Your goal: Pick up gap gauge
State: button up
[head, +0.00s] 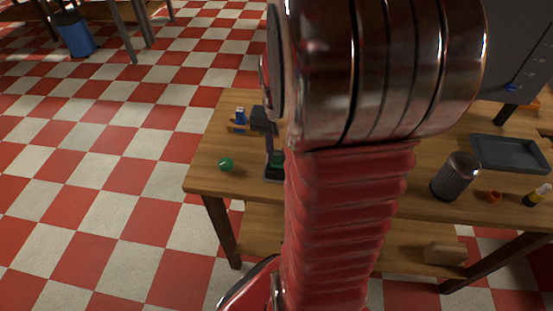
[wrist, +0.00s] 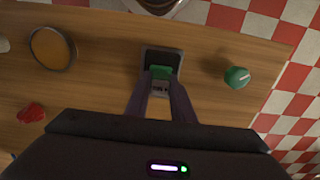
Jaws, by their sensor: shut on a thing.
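The gap gauge (wrist: 161,72) appears to be the small green and grey piece between my fingertips in the wrist view. My gripper (wrist: 162,83) is shut on it. The piece is at a dark, square-edged holder or tray (wrist: 150,54) on the wooden table. I cannot tell whether it is resting there or raised. In the head view my gripper (head: 270,148) points down at the table's left part, and a bit of green (head: 277,160) shows at its tips. My arm hides part of this spot.
A green round thing (wrist: 237,77) lies beside the holder, near the table's edge. A blue item (head: 240,115) stands close behind.

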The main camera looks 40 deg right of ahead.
aim_at(275, 150)
grip_shut()
jog(key=shift+r, duration=0.1)
notch_tip(275, 150, up, 10)
jog(key=shift+f, duration=0.1)
dwell(0.8)
jog(key=shift+w, duration=0.4)
jog(key=w+a+r+n, duration=0.2)
jog(key=w+a, duration=0.2)
jog(key=w, duration=0.5)
jog(key=w+a+r+n, duration=0.15)
jog(key=w+a, duration=0.25)
jog(key=w, duration=0.5)
jog(key=w+a+n, duration=0.3)
jog(key=w+a, duration=0.8)
jog(key=a, duration=0.4)
jog(key=shift+w+a+r, duration=0.2)
jog(key=shift+w+a, duration=0.1)
jog(key=shift+w, duration=0.1)
